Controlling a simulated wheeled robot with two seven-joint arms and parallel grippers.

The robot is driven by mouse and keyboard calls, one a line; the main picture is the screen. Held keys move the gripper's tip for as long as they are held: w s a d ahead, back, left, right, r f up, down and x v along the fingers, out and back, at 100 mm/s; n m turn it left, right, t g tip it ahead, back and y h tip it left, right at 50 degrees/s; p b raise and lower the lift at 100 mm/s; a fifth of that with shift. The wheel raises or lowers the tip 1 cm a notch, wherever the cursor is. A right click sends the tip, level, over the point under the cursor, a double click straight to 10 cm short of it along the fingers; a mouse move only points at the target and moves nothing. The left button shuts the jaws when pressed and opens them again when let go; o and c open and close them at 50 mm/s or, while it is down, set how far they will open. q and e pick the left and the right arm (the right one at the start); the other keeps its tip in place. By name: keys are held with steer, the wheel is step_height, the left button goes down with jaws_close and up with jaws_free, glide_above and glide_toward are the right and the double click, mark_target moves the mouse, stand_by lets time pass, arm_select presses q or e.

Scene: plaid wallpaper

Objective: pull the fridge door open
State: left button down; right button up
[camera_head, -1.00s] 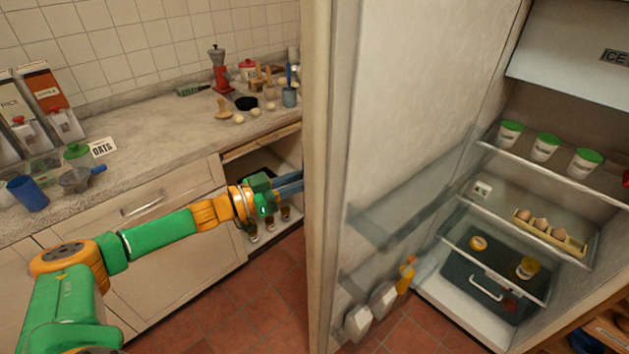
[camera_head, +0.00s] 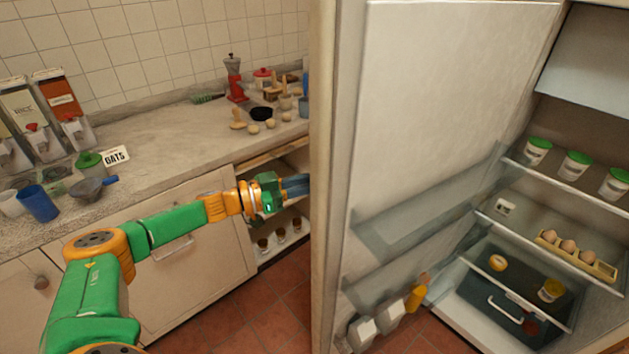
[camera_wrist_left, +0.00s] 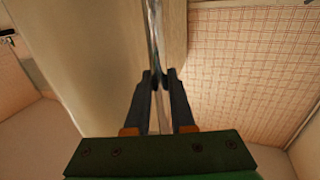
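The fridge door (camera_head: 440,110) stands wide open, its inner side with clear shelves facing me and its edge toward me. The fridge interior (camera_head: 560,220) shows at the right. My left gripper (camera_head: 300,185) reaches to the outer side of the door, and its fingertips are hidden behind the door edge in the head view. In the left wrist view, the fingers (camera_wrist_left: 161,82) close around a shiny metal bar, the door handle (camera_wrist_left: 154,40), with one finger on each side. My right gripper is not in view.
A counter (camera_head: 170,140) with jars, cups and dispensers (camera_head: 45,115) runs along the left, with cabinets below. Door shelves hold bottles (camera_head: 390,315). Fridge shelves hold green-lidded cups (camera_head: 575,165) and eggs (camera_head: 568,245). Red tiled floor (camera_head: 265,310) is clear between cabinet and door.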

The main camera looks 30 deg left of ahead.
arm_select(q)
steer(key=c, duration=0.9)
jaws_free()
steer(key=shift+c, duration=0.2)
steer(key=shift+o, duration=0.9)
steer(key=shift+w+d, duration=0.15)
steer(key=shift+f, duration=0.1)
steer(key=b+v, duration=0.3)
steer(key=v, duration=0.4)
